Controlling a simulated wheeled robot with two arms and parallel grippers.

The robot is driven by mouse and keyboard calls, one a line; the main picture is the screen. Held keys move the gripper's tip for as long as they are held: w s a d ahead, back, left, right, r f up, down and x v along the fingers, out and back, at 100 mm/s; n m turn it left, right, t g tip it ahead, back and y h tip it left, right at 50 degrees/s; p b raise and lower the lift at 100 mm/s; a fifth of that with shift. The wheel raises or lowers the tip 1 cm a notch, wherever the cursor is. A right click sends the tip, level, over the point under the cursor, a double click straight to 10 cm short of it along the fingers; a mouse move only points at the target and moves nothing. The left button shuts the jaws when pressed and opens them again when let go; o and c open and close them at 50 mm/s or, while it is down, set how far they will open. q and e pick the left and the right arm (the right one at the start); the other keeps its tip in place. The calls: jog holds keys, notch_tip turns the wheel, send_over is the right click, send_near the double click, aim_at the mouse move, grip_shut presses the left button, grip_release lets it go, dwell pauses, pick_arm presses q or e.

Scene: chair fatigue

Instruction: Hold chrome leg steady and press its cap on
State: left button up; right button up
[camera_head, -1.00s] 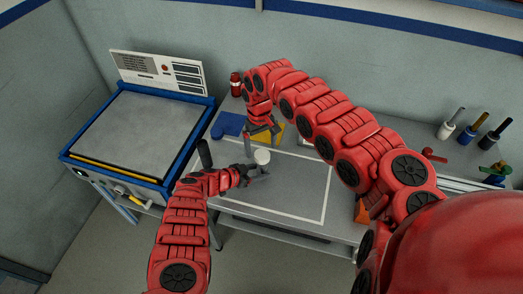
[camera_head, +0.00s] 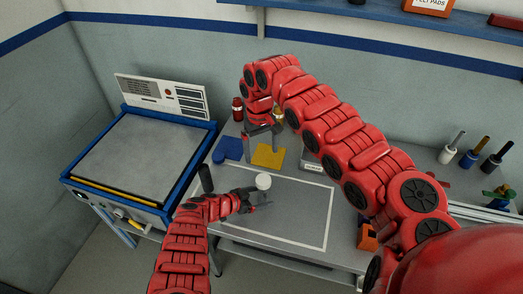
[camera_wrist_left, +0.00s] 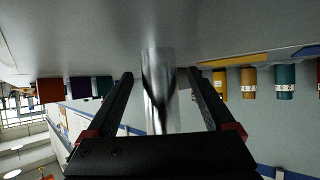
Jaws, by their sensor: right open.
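The chrome leg (camera_wrist_left: 159,90) shows in the left wrist view between the two fingers of my left gripper (camera_wrist_left: 161,78), with a gap on each side at the fingertips. In the head view my left gripper (camera_head: 258,198) is low over the grey bench, close beside a round white piece (camera_head: 263,181). I cannot tell whether this piece is the cap or the leg's end.
The yellow mat (camera_head: 268,155) and a blue mat (camera_head: 228,149) lie at the back of the bench. A red bottle (camera_head: 238,109) stands behind them. A blue-framed machine (camera_head: 140,155) fills the left. Several handled tools (camera_head: 470,158) stand at the right. The outlined bench area (camera_head: 300,215) has free room.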

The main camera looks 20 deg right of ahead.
pick_arm(q)
jog(key=shift+r, duration=0.1)
jog(key=shift+s+a+r, duration=0.25)
jog(key=shift+a, duration=0.35)
jog(key=v, duration=0.8)
jog(key=shift+w+a+r, duration=0.2)
jog(key=shift+a, duration=0.2)
jog(key=shift+s+a+r, duration=0.25)
jog(key=shift+a+r, duration=0.1)
jog(key=shift+a, duration=0.2)
jog(key=shift+s+a, duration=0.1)
jog(key=shift+s, duration=0.1)
jog(key=shift+r, duration=0.1)
jog(key=shift+a, duration=0.1)
